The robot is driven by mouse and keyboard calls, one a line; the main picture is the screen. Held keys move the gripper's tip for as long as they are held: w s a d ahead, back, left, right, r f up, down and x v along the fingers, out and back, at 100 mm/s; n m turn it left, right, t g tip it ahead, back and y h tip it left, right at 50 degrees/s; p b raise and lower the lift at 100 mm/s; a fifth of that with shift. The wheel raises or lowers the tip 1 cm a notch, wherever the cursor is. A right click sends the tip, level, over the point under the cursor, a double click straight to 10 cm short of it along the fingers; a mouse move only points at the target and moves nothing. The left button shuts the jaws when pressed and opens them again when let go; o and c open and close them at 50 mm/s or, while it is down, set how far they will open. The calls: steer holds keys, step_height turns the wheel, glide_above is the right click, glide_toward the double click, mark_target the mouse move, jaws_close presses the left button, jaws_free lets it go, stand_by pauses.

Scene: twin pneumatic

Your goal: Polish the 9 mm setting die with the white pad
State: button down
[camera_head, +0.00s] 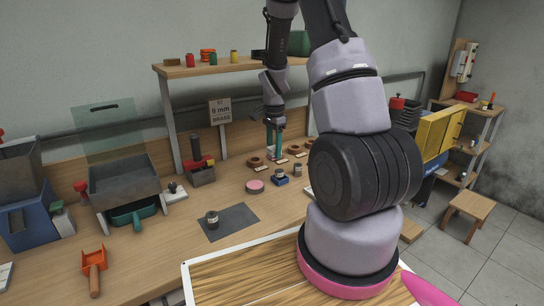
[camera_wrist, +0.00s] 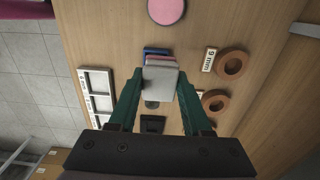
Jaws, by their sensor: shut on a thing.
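My gripper (camera_wrist: 160,78) is shut on a whitish pad (camera_wrist: 160,82), which sits between its green fingertips in the wrist view. Blue and red edges show just beyond the pad; I cannot tell whether they touch it. In the head view my gripper (camera_head: 274,140) points down over the back of the bench. A brown ring (camera_wrist: 233,65) lies beside a "9 mm" label (camera_wrist: 209,59), right of the gripper in the wrist view. Its centre shows no clear die. A small metal cylinder (camera_head: 212,218) stands on a dark mat (camera_head: 236,219); I cannot read its size.
A pink disc (camera_head: 255,186) and a blue block (camera_head: 281,180) lie near the bench middle. A sign (camera_head: 220,110) reads 9 mm, brass. A second brown ring (camera_wrist: 215,101) and a white slotted tray (camera_wrist: 96,92) flank my gripper. A shelf (camera_head: 228,66) overhangs the back.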

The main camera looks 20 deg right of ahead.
steer(key=shift+r, duration=1.25)
